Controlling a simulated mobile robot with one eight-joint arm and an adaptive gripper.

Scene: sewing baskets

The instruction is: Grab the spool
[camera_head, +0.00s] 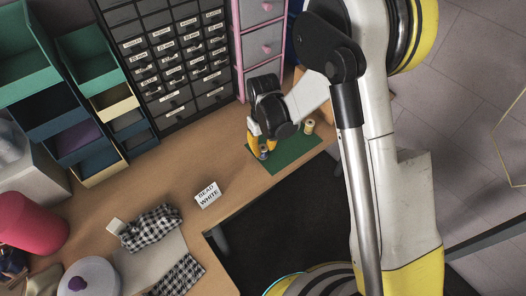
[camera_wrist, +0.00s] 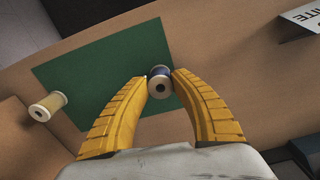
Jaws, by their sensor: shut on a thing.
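In the head view my gripper (camera_head: 261,148) reaches down over the green mat (camera_head: 290,160), and the blue spool (camera_head: 263,152) shows small by the fingers.
A "BEAD WHITE" card (camera_head: 207,195) stands on the wooden table (camera_head: 165,170). A dark cabinet with labelled drawers (camera_head: 170,55) and a pink-framed drawer unit (camera_head: 262,40) stand behind. Checkered cloth (camera_head: 150,228) lies at the left front. Bare table lies between card and mat.

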